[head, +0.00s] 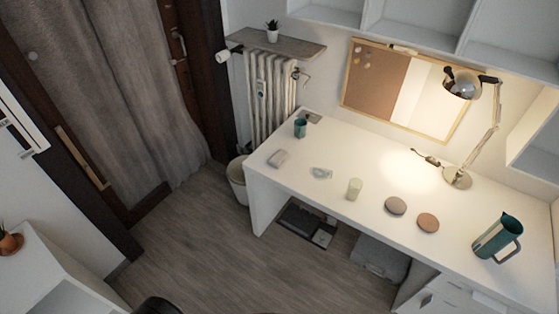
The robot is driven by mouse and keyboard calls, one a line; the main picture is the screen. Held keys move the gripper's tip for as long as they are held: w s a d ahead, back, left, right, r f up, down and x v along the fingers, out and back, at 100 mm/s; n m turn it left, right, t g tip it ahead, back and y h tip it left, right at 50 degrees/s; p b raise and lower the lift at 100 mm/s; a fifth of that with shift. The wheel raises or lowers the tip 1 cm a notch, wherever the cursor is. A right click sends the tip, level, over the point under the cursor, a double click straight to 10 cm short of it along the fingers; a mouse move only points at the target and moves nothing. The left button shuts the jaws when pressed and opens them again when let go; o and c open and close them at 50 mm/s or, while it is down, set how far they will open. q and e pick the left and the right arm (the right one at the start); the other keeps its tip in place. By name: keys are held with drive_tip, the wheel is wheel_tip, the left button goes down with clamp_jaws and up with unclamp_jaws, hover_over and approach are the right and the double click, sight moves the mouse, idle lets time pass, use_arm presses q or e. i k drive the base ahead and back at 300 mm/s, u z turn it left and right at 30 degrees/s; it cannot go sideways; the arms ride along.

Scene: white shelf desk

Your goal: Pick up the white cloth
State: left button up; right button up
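A small pale folded-looking piece (278,158), which looks like the white cloth, lies on the left part of the white desk (360,228), near its front left edge. A second small pale, greyish thing (321,173) lies to its right; it is too small to tell whether it is a crumpled cloth or a clear dish. Neither of my grippers is in view, and nothing touches these things.
A green cup (300,127) stands behind the pale piece. A pale glass (355,189), two round discs (395,205) (428,222), a green pitcher (498,237) and a lit lamp (458,178) stand farther right. A bin (238,178) stands left of the desk; the floor in front is open.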

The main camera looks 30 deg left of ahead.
sight(281, 156)
drive_tip(key=k, duration=1.3)
drive_tip(key=u, duration=0.6)
drive_tip(key=i, duration=0.7)
drive_tip(key=u, duration=0.7)
drive_tip(key=i, duration=1.7)
drive_tip(key=z, duration=0.7)
